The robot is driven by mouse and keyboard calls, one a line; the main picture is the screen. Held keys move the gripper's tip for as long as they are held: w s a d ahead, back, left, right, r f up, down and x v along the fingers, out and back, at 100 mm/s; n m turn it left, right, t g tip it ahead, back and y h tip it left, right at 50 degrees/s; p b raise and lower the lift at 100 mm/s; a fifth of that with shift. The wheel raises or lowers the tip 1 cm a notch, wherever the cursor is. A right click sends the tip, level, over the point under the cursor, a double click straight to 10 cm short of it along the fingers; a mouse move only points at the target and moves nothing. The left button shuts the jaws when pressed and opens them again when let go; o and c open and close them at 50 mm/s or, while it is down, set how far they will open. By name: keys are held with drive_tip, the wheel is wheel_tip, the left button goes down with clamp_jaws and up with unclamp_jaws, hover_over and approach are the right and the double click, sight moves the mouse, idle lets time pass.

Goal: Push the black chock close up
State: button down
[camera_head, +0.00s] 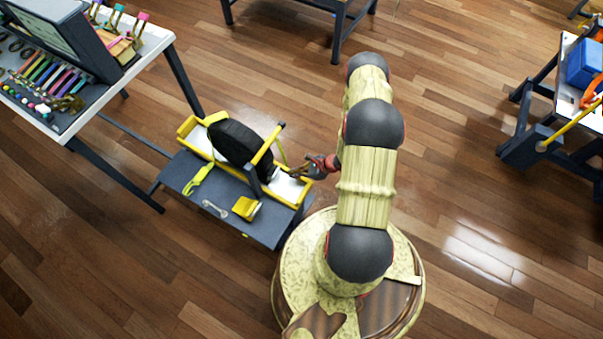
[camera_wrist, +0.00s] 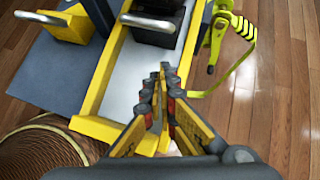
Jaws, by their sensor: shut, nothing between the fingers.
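The black chock (camera_wrist: 154,36), a dark block with a silver bar handle, sits in a white-floored tray with yellow edges (camera_wrist: 98,85), at the top of the wrist view. In the head view it is mostly lost against a large black wheel-like object (camera_head: 236,142) standing in the same tray. My gripper (camera_wrist: 164,72) is shut and empty, its fingertips over the tray's bare white floor, short of the chock with a gap between. In the head view my gripper (camera_head: 297,172) is at the tray's right end.
A yellow chock (camera_head: 247,207) with a silver handle lies on the dark bench (camera_head: 220,217) beside the tray. A yellow-green strap (camera_head: 198,179) and a wrench-like tool (camera_head: 214,208) lie nearby. A yellow-ended bar (camera_head: 265,146) rises beside the wheel. Another strap buckle (camera_wrist: 219,38) hangs right of the tray.

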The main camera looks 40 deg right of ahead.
drive_tip(key=w+a+f, duration=0.1)
drive_tip(key=w+a+b, duration=0.1)
drive_tip(key=w, duration=0.1)
drive_tip(key=shift+a+f, duration=0.2)
drive_tip(key=shift+f, duration=0.15)
drive_tip(key=shift+w+a, duration=0.5)
drive_tip(key=shift+w, duration=0.2)
drive_tip(key=shift+w+a+b, duration=0.4)
drive_tip(key=shift+w+a, duration=0.3)
drive_tip(key=shift+w, duration=0.15)
drive_tip(key=shift+d, duration=0.1)
